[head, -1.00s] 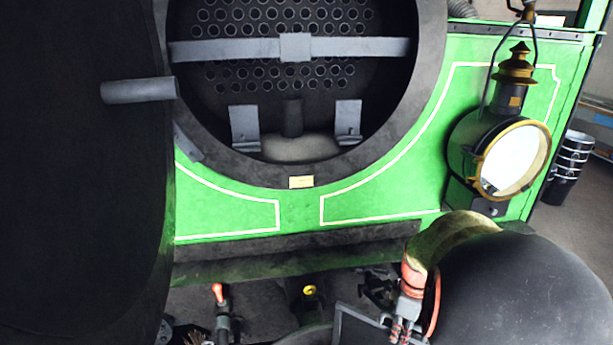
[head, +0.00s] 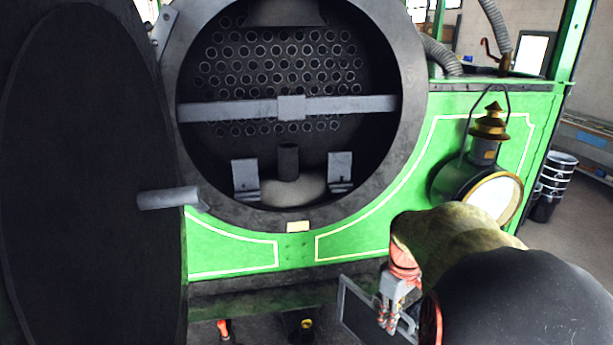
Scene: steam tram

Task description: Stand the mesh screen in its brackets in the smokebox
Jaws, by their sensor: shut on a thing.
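The mesh screen (head: 357,314), a dark panel with a thin grey frame, is at the bottom of the head view and partly cut off by the picture edge. My gripper (head: 386,318) is shut on it near its right side, and the screen looks tilted. The round smokebox (head: 187,150) is open above and to the left of my gripper. Two grey brackets, the left one (head: 245,180) and the right one (head: 340,173), stand empty low inside it. My gripper and the screen are outside, below the opening's lower right.
A grey crossbar (head: 230,110) spans the smokebox opening. A short dark pipe (head: 288,160) stands between the brackets. The large dark door (head: 90,170) with its handle (head: 168,198) hangs open at left. A brass-topped lamp (head: 490,190) sits right, close to my arm.

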